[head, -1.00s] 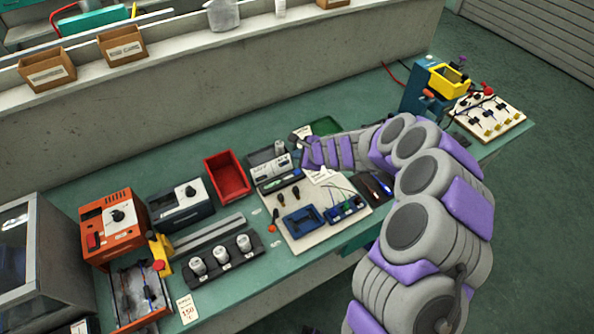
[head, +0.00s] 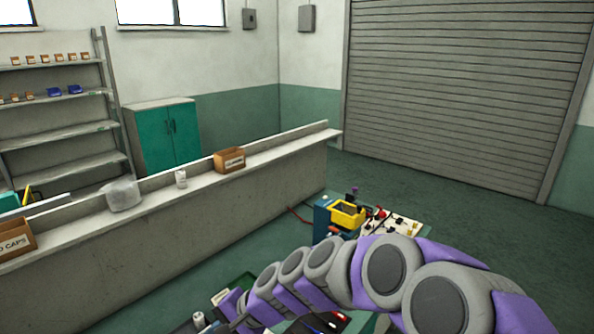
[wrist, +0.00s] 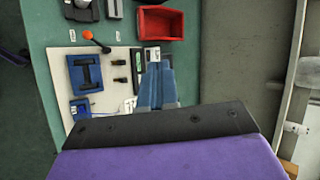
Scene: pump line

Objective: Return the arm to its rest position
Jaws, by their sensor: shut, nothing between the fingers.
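My arm, grey with purple bands, crosses the lower right of the head view and reaches low over the green bench. Its far end is at the bottom of that view, where the fingers cannot be made out clearly. In the wrist view my gripper (wrist: 158,68) shows as two blue fingers pressed together with nothing between them. They are over the right part of a white board (wrist: 112,62), and I cannot tell their height above it. The board carries a dark blue fixture (wrist: 85,73) and small black parts (wrist: 121,82).
A red bin (wrist: 160,24) lies beyond the fingers. A grey wall (wrist: 240,60) runs along the bench, with a brown box (head: 229,160) on its ledge. Open floor (head: 450,195) lies before a roller shutter (head: 460,90).

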